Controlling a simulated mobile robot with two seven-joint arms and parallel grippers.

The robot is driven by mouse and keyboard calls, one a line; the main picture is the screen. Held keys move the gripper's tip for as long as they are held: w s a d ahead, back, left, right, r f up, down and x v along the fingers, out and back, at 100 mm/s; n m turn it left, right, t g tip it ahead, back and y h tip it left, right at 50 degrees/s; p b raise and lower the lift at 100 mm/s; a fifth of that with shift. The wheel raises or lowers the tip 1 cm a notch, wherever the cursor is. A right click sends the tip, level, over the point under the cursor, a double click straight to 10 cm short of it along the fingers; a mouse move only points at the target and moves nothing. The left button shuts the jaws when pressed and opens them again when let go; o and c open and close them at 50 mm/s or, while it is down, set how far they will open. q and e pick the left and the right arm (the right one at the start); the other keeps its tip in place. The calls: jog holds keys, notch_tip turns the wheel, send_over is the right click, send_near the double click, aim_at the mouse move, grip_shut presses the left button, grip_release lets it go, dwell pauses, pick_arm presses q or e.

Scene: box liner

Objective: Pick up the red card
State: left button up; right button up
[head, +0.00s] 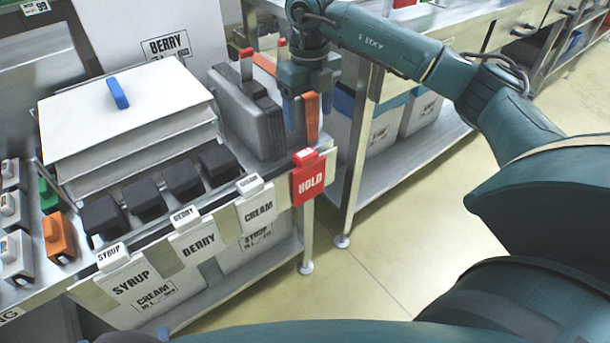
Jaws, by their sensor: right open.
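The red card (309,184), marked HOLD, hangs upright at the right end of the counter's front edge, with a red clip-like tab (305,157) at its top. My right gripper (305,118) points down above and behind the card in the picture, apart from it. It is open; an orange upright piece shows at its fingers, and I cannot tell whether that is part of the gripper or a thing behind it. My left gripper is not in view.
White cards marked SYRUP (131,287), BERRY (198,243) and CREAM (257,212) hang along the same edge. A grey case (248,115) stands close to my right gripper. Black blocks (182,180) and a white lidded box (125,120) fill the counter. Floor right of the card is clear.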

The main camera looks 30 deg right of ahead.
send_over(307, 154)
jog(key=f, duration=0.4)
jog(key=shift+w+d+f+b, duration=0.1)
jog(key=shift+d+f+b, duration=0.2)
jog(key=shift+f, duration=0.05)
jog(key=f, duration=0.3)
jog(key=f+b, duration=0.1)
jog(key=f, duration=0.1)
jog(key=shift+a+f, duration=0.15)
jog(key=shift+a, duration=0.15)
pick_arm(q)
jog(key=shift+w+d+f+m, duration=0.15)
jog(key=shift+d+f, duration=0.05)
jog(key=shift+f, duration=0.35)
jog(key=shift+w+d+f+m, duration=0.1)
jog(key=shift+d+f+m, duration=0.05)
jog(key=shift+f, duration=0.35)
pick_arm(e)
jog(key=c, duration=1.3)
